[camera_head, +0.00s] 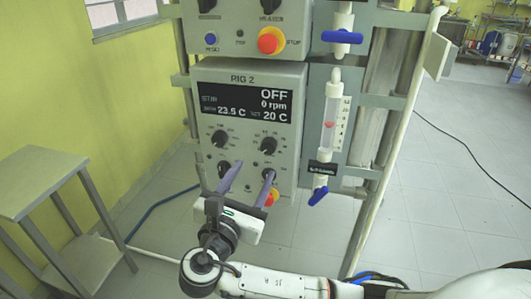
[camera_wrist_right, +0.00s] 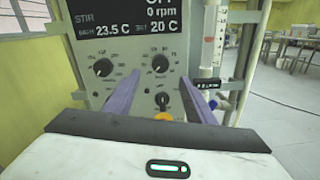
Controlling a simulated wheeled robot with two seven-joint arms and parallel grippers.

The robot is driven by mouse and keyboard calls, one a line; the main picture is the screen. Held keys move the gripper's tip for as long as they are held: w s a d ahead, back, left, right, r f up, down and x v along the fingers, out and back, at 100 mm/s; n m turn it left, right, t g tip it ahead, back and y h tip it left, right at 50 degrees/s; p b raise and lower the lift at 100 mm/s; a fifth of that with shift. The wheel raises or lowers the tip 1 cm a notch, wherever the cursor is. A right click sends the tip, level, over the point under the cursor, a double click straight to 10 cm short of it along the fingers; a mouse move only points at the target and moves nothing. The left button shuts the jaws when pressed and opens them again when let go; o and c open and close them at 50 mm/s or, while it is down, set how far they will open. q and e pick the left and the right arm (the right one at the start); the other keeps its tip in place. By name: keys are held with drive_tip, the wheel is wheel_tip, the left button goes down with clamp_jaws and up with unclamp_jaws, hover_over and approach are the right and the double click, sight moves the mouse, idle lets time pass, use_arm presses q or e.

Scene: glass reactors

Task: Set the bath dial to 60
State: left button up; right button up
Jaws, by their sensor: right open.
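The RIG 2 panel (camera_head: 247,120) carries a display (camera_head: 245,101) reading OFF, 0 rpm, bath 23.5 C and set 20 C. Below are two black scaled dials, a left dial (camera_head: 219,138) and a right dial (camera_head: 268,145); their labels are too small to read, so I cannot tell which is the bath dial. Both the left dial (camera_wrist_right: 103,67) and right dial (camera_wrist_right: 160,67) show in the wrist view. My right gripper (camera_head: 249,173) is open and empty in front of the lower panel, its purple fingers (camera_wrist_right: 160,77) spread below the right dial. My left gripper is not in view.
A smaller black knob (camera_wrist_right: 162,99) sits below the right dial, between the fingers. A red stop button (camera_head: 271,197) is partly hidden by my gripper. A glass tube with a blue valve (camera_head: 318,196) hangs at the right. A grey side table (camera_head: 35,180) stands at left.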

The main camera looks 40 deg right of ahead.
sight(268, 148)
drive_tip(key=x, duration=1)
drive_tip(key=shift+d+p, duration=0.1)
drive_tip(key=shift+p, duration=0.3)
drive_tip(key=shift+c, duration=0.4)
drive_tip(key=c, duration=1)
drive_tip(key=shift+o, duration=0.2)
